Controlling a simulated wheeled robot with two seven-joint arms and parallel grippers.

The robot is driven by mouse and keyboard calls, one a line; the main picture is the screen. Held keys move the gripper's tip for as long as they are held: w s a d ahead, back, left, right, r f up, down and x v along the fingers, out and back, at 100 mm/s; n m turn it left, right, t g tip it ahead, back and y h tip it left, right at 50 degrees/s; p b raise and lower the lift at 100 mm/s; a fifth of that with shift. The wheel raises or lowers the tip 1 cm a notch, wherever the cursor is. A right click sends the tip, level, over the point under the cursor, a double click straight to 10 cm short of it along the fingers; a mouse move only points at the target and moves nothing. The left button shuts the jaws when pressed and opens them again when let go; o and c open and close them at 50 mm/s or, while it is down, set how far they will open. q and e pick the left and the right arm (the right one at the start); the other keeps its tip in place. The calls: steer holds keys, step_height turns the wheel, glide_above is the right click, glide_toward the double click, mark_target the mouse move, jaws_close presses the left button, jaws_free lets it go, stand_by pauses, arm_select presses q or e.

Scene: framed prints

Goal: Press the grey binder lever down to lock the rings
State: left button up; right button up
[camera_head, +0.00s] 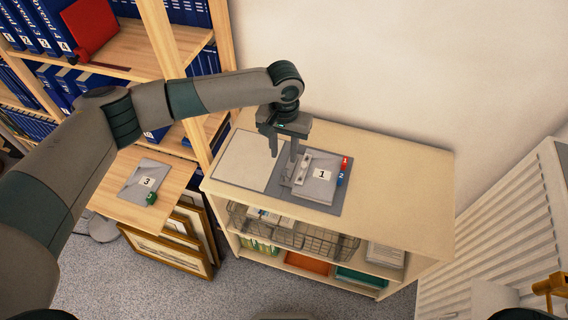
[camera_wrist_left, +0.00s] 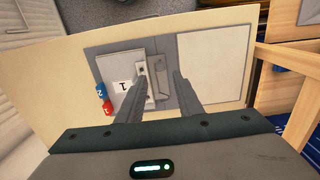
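An open grey binder lies on the low cabinet's top, with a pale left half (camera_head: 245,160) and a grey stack labelled 1 (camera_head: 318,185) on its right half. Red and blue tabs (camera_wrist_left: 104,100) stick out from the stack's edge. A light metal strip (camera_head: 302,167) runs along the stack's inner side. In the left wrist view a grey plate-like part (camera_wrist_left: 160,78), perhaps the lever, lies beside the strip. My left gripper (camera_head: 283,152) is open and points down above the binder's middle. Its fingers (camera_wrist_left: 162,86) appear on either side of that part; contact cannot be told. My right gripper is out of view.
The low cabinet (camera_head: 400,205) has free top to the right of the binder, and a wire basket (camera_head: 290,232) below. At left, a wooden table (camera_head: 120,205) holds a grey stack labelled 3 (camera_head: 145,183). A bookcase (camera_head: 150,45) stands behind; a white radiator (camera_head: 510,230) is at right.

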mark_target(284, 170)
arm_select(q)
step_height(284, 170, down, 8)
steer(key=shift+f+p, duration=0.2)
steer(key=shift+p, duration=0.9)
jaws_close()
